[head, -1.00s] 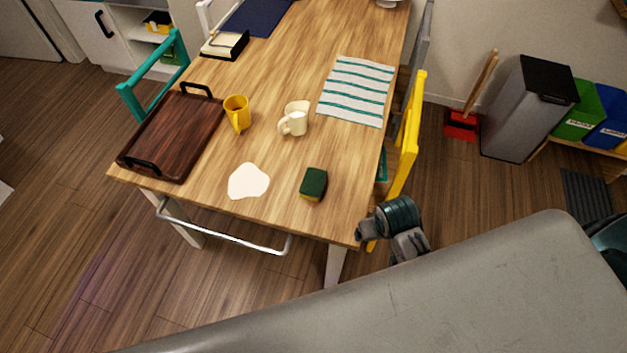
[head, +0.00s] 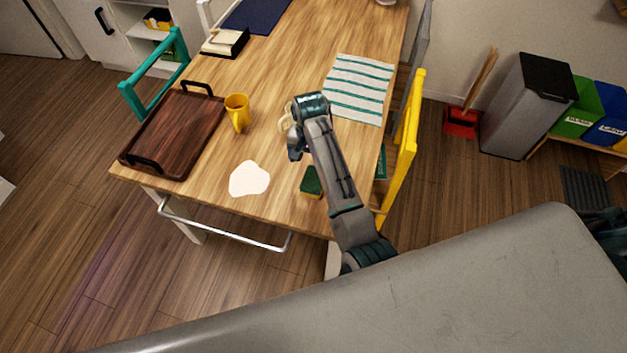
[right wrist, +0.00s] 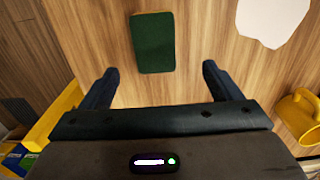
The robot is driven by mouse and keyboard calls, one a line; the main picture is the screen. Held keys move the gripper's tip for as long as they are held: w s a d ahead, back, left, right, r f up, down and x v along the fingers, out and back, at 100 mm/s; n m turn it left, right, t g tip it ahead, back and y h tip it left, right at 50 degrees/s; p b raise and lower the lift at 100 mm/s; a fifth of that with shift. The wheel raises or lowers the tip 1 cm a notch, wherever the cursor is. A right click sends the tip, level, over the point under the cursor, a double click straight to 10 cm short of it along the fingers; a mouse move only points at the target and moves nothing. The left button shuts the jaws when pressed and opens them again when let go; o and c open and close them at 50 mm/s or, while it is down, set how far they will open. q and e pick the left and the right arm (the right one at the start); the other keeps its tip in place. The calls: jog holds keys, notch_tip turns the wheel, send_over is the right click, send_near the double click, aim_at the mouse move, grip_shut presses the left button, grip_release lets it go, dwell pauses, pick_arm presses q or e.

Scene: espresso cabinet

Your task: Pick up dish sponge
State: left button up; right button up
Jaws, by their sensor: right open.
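The dish sponge (head: 311,181) is a dark green and yellow block lying on the wooden table near its front edge. In the head view my right arm partly covers it. My right gripper (head: 296,150) is over the table, just beyond the sponge in the picture. In the right wrist view the sponge's green face (right wrist: 153,43) lies ahead of and between the two spread fingers (right wrist: 160,85). The fingers are open and empty, and do not touch the sponge. My left gripper is not in view.
A white spill (head: 249,179) lies left of the sponge. A yellow mug (head: 237,112), a brown tray (head: 175,135) and a striped cloth (head: 362,85) are on the table. A cream mug (head: 285,122) is mostly hidden behind my gripper. A yellow chair (head: 408,140) stands at the right edge.

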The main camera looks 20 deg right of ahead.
send_over(314, 179)
jog(key=f, duration=0.4)
jog(key=shift+w+a+f+p, duration=0.25)
jog(key=shift+a+p, duration=0.05)
jog(key=shift+p, duration=0.1)
jog(key=f, duration=0.1)
jog(key=f+p, duration=0.1)
jog(key=f, duration=0.1)
jog(key=f+p, duration=0.1)
jog(key=shift+s+d+f, duration=0.25)
jog(key=shift+d+f, duration=0.05)
jog(key=shift+f, duration=0.4)
jog(key=shift+c, duration=0.3)
jog(key=c, duration=1)
